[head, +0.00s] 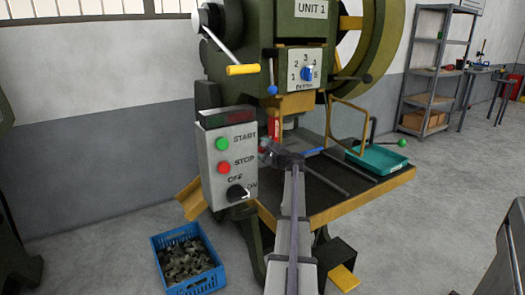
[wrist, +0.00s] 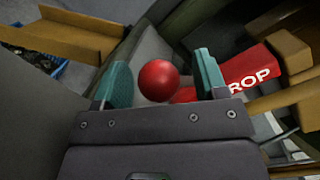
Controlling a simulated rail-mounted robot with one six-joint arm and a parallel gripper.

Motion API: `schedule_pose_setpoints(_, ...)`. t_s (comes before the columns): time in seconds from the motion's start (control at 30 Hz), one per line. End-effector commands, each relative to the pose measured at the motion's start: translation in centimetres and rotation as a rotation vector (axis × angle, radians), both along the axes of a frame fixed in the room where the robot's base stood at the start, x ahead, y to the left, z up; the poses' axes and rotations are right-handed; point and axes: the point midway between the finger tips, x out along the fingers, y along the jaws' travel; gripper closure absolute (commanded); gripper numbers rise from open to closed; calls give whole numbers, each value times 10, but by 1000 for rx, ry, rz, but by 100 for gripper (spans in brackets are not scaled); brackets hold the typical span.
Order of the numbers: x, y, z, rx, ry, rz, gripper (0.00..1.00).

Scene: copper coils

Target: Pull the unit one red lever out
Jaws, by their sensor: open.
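The red lever's round ball knob (wrist: 158,80) shows in the wrist view between the two teal fingers of my gripper (wrist: 162,76). The fingers are open, with a gap on either side of the ball. The lever's shaft is hidden behind the ball. A red part (wrist: 225,85) with white lettering ending in "ROP" lies behind the right finger. In the head view my gripper (head: 268,152) is beside the control box of the unit 1 press (head: 300,35), just below a red part (head: 274,127).
The control box (head: 229,160) with buttons and a switch stands close left of my gripper. A blue crate (head: 187,260) of metal parts is on the floor. A teal tray (head: 378,160) sits on the press table's right. A yellow-handled lever (head: 243,69) sticks out above.

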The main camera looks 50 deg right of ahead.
Motion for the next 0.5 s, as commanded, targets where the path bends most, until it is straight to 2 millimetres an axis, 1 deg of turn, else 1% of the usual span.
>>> schedule_pose_setpoints(0.1, 0, 0, 0, 0, 0, 0, 34)
schedule_pose_setpoints(0.5, -1, 0, 0, 0, 1, 1, 72)
